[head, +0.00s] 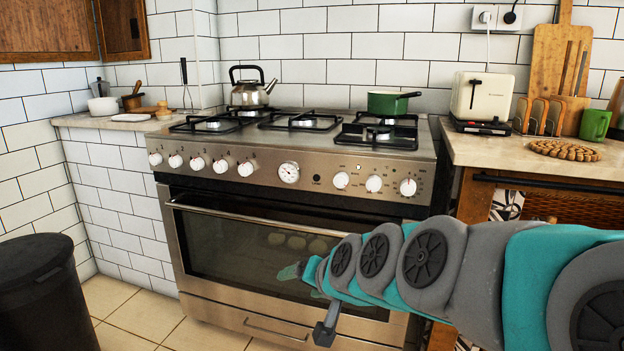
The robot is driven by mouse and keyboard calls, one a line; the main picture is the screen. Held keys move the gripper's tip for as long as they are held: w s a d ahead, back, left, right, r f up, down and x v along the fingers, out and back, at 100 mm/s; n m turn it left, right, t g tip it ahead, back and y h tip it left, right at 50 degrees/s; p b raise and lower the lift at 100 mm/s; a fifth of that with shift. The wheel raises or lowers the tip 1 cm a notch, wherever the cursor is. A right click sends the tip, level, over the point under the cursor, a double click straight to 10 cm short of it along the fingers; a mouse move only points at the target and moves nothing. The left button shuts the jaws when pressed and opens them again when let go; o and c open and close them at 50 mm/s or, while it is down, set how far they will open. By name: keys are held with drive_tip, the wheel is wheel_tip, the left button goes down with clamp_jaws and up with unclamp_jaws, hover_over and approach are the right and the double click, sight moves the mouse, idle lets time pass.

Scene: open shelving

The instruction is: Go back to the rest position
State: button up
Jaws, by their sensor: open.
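My arm reaches in from the right edge, in front of the oven, pointing left and away. My gripper (325,332) is low in the middle, at the arm's far end, mostly hidden by the arm's own links. A dark grey finger-like piece hangs down there, in front of the lower oven front. I see nothing held in it. The steel stove with its oven (250,240) stands behind the arm, its door shut. I cannot tell the exact gap between the gripper and the oven door.
On the stove are a kettle (249,93) and a green pan (388,103). The right counter (470,150) holds a toaster (482,97), a wooden rack, a trivet (565,150), a green mug (594,124) and cutting boards. A black bin (45,295) stands at left. The tiled floor (140,315) between is clear.

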drive_tip(key=s+d+f+n+g+h, duration=0.1)
drive_tip(key=s+d+f+g, duration=0.2)
drive_tip(key=s, duration=0.7)
drive_tip(key=s+d+f+g+h+p, duration=0.1)
drive_tip(key=s+d+f+g+h, duration=0.1)
drive_tip(key=s+d, duration=0.6)
drive_tip(key=s+d+f+n+g+h+p, duration=0.1)
drive_tip(key=s+d+f+g, duration=0.3)
drive_tip(key=s, duration=0.7)
drive_tip(key=shift+s+d+f+n+g+h, duration=0.35)
drive_tip(key=shift+d+g+h, duration=0.25)
drive_tip(key=shift+d+g, duration=0.25)
drive_tip(key=shift+w, duration=0.1)
drive_tip(key=shift+c, duration=0.4)
